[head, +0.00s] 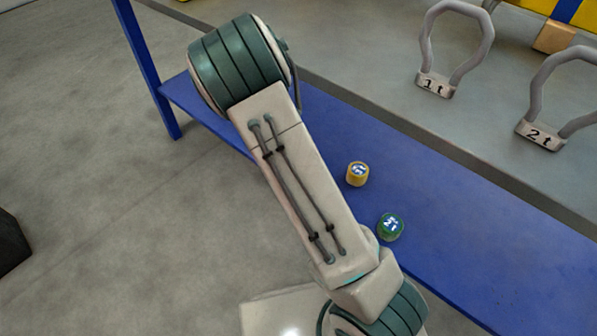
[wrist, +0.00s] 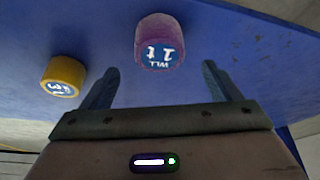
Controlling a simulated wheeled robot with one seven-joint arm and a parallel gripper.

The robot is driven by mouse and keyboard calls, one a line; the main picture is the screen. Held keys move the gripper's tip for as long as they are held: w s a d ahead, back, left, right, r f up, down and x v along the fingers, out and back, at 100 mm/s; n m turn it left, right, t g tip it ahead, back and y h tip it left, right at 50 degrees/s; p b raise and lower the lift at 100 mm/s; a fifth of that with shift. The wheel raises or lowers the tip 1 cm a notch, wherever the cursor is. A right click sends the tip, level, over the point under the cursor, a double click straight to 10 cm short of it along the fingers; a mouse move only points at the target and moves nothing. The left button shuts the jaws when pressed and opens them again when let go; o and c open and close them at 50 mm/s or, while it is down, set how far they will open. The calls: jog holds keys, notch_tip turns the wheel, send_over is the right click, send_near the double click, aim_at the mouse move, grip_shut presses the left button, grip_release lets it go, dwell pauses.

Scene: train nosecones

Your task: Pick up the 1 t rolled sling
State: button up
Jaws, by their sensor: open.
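The 1 t rolled sling (wrist: 160,28) is a purple roll with a blue label reading WLL 1 t, seen upside down in the wrist view. It sits on the blue bench, ahead of my gripper (wrist: 161,68). My gripper is open, with one dark finger on each side of the roll's near end in the picture. Nothing is held, and I cannot tell whether the roll lies between the fingers in depth. In the head view my arm hides the purple roll and the gripper.
A yellow roll (wrist: 65,72) is left of my left finger; it also stands on the blue bench (head: 480,235) in the head view (head: 357,175). A green roll (head: 391,227) marked 2 t is nearby. Grey shackles marked 1 t (head: 435,85) and 2 t (head: 541,134) lie beyond.

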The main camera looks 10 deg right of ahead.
jog(key=shift+x, duration=1.1)
jog(key=b+x, duration=0.2)
jog(key=x, duration=0.1)
jog(key=b+x, duration=0.2)
jog(key=shift+s+a+f, duration=0.15)
jog(key=shift+s+f, duration=0.1)
jog(key=shift+r, duration=0.1)
jog(key=c, duration=1.2)
jog(key=shift+r, duration=0.1)
